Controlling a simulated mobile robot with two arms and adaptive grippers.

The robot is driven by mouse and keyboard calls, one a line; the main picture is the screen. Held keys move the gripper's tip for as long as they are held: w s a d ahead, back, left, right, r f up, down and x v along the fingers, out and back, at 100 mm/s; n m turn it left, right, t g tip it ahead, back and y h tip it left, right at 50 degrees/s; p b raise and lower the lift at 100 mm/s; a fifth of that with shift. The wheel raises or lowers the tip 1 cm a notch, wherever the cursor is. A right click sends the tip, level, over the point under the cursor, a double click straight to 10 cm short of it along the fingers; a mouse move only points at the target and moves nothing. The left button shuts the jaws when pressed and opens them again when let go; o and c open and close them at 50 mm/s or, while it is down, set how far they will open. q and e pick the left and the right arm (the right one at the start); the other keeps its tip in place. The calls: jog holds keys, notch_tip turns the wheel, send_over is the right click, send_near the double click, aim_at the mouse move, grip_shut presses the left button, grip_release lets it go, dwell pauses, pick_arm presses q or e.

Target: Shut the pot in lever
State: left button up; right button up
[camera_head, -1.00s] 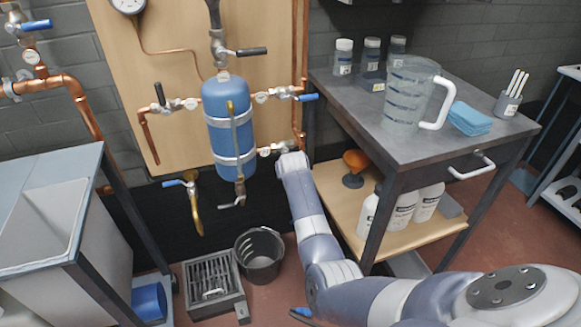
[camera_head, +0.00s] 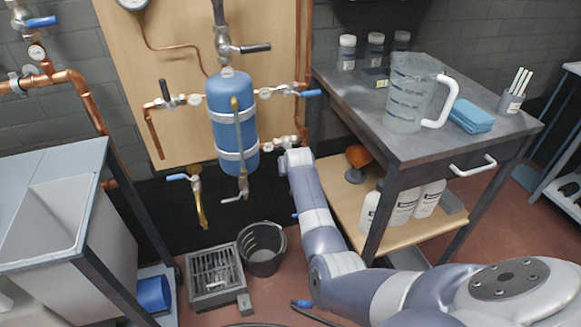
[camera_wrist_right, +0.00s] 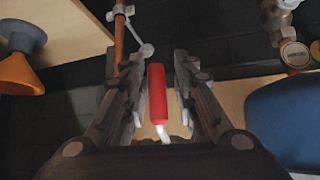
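The pot is likely the blue tank (camera_head: 233,122) on the wooden board. In the right wrist view a red lever handle (camera_wrist_right: 157,92) with a pale metal end stands between the fingers of my right gripper (camera_wrist_right: 157,66). The fingers are apart, with a narrow gap visible on each side of the handle. In the head view my right arm reaches up to the valve (camera_head: 282,144) at the tank's lower right. The arm hides the red lever and my right gripper there. My left gripper is not in view.
Other levers sit around the tank: a blue one (camera_head: 311,93) at upper right, black ones at left (camera_head: 165,92) and top (camera_head: 255,48). A metal cart (camera_head: 350,105) with a jug (camera_head: 408,95) stands right of my arm. A bucket (camera_head: 262,262) and drain box (camera_head: 214,270) are below.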

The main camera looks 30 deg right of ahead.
jog(key=shift+d+r, duration=0.1)
jog(key=shift+r, duration=0.15)
jog(key=v, duration=1.1)
jog(key=shift+s, duration=0.35)
jog(key=shift+r, duration=0.15)
